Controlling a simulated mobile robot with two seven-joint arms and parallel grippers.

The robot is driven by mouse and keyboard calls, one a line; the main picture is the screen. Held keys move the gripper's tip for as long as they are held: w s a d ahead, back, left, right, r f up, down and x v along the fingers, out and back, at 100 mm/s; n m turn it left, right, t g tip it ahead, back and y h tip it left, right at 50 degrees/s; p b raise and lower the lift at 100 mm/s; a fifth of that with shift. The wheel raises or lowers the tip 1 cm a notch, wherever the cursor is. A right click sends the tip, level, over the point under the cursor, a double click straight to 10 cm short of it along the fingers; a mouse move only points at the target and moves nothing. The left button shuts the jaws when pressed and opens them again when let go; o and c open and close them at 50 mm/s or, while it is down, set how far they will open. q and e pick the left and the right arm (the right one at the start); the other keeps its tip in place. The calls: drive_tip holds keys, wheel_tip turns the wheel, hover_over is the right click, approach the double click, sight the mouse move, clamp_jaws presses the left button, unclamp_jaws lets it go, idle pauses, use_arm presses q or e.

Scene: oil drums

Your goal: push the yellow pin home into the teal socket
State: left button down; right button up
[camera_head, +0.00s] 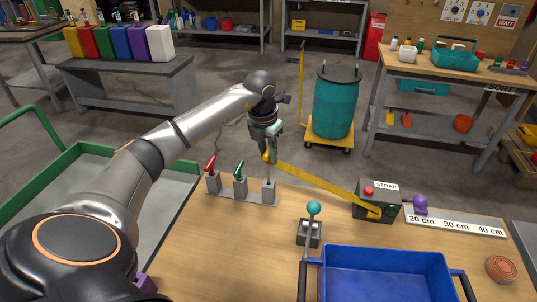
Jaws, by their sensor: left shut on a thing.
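A yellow strap (318,178) slants from beside the fingers to a dark box (377,203) labelled STRAP. No teal socket can be made out; a teal ball (313,208) tops a lever on the table. My right gripper is out of view.
Red (210,164) and green (239,169) handles stand left of the gripper. A blue tray (386,277) fills the front. A purple knob (421,203) stands by a marked scale. A teal drum (336,103) stands on a yellow dolly behind.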

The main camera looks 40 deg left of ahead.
use_arm(q)
drive_tip(key=shift+r+p, duration=0.3)
drive_tip(key=shift+r, duration=0.35)
wheel_tip(320, 180, up, 8)
drive_tip(key=p, duration=0.7)
drive_tip(key=shift+r, duration=2.5)
